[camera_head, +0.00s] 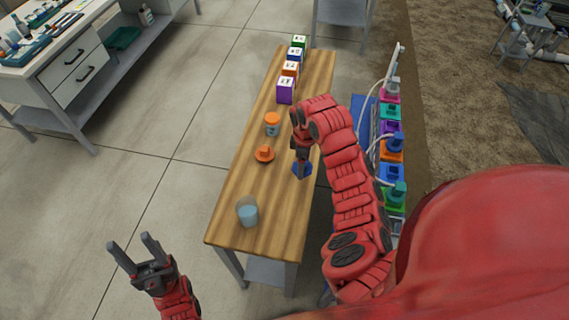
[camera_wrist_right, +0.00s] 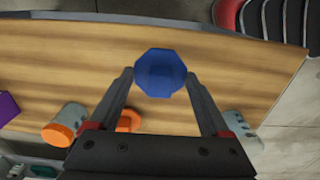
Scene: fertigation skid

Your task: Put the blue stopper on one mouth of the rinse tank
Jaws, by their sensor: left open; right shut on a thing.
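The blue stopper (camera_head: 302,170) is at the right edge of the wooden table, between the fingers of my right gripper (camera_head: 303,163). In the right wrist view the blue stopper (camera_wrist_right: 160,73) looks eight-sided from above, and the fingers of the right gripper (camera_wrist_right: 160,80) are shut on it. I cannot tell whether it touches the tabletop. My left gripper (camera_head: 131,241) is open and empty, left of the table's near end. I cannot tell which vessel is the rinse tank; the coloured row on the skid is partly hidden by my right arm.
The wooden table (camera_head: 228,222) bears an orange stopper (camera_head: 264,154), an orange-lidded jar (camera_head: 272,123), a cup of bluish liquid (camera_head: 248,211) and several coloured boxes (camera_head: 285,90) at its far end. The skid's coloured units (camera_head: 391,151), with white tubing, stand right of it. Floor at left is clear.

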